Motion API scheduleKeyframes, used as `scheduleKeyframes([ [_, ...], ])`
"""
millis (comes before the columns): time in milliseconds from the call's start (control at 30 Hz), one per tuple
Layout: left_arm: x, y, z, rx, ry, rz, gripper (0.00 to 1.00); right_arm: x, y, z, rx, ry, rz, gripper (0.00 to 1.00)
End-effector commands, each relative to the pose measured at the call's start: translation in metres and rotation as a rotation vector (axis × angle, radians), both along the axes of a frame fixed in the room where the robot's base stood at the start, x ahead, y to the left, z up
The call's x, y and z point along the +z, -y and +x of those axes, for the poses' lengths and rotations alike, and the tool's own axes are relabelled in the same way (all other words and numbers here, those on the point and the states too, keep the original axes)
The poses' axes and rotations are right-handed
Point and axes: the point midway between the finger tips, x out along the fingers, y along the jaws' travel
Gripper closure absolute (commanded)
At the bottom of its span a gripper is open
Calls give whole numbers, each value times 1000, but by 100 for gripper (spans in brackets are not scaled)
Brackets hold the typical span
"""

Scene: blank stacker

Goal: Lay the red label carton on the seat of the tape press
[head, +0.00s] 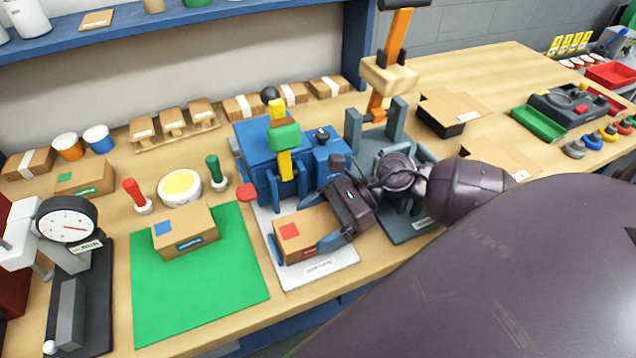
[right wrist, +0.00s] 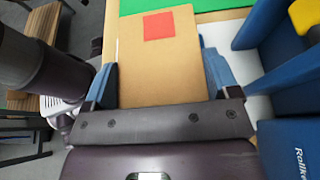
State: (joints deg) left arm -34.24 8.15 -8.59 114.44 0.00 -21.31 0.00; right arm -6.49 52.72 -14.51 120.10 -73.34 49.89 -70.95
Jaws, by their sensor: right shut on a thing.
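The red label carton (head: 312,224), a brown box with a red square on top, is held between the blue fingers of my right gripper (head: 305,246). It is over the white plate (head: 325,277) at the front of the blue press (head: 255,140), which has a green and yellow lever. I cannot tell whether the carton touches the plate. In the right wrist view the carton (right wrist: 155,65) lies between both fingers, with the white plate (right wrist: 262,110) to its right. My left gripper is not in view.
A blue-label carton (head: 185,230) sits on the green mat (head: 200,295) at left. A grey press with an orange lever (head: 397,40) stands right of the blue one. A dial gauge (head: 67,220) is at far left. Several cartons line the back.

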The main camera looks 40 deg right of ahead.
Motion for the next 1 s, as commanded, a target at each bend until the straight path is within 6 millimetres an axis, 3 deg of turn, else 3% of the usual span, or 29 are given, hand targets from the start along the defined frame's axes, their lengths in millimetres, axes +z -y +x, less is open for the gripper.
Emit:
scheduleKeyframes([
  [100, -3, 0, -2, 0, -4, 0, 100, -4, 0, 0, 0, -1, 0, 43],
  [133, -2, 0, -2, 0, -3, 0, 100, -3, 0, 0, 0, -1, 0, 14],
  [233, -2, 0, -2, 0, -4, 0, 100, -3, 0, 0, 0, 0, 0, 0],
  [567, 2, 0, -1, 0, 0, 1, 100, 3, 0, 0, -1, 1, 0, 0],
  [1000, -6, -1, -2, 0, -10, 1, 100, 29, 70, -17, -2, -4, -2, 0],
])
